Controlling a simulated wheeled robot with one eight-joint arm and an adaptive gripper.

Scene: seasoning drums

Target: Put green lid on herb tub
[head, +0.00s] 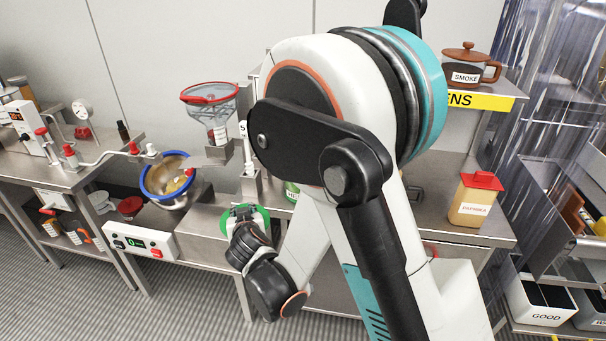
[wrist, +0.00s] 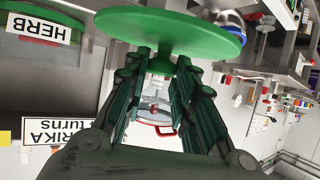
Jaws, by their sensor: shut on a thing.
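My gripper (head: 246,226) is shut on the green lid (head: 262,214), in front of the bench edge and left of my arm. In the wrist view the lid (wrist: 172,32) is a flat green disc beyond the fingertips (wrist: 162,72), with its stem between them. The herb tub (head: 291,192) is a green-and-white shape on the bench, to the right of the lid and mostly hidden by my arm. In the wrist view a HERB label (wrist: 38,27) shows at the upper left, apart from the lid. The tub's top cannot be made out.
A paprika jar (head: 470,208) with a red lid stands at the right, below a shelf with a smoke pot (head: 464,62).

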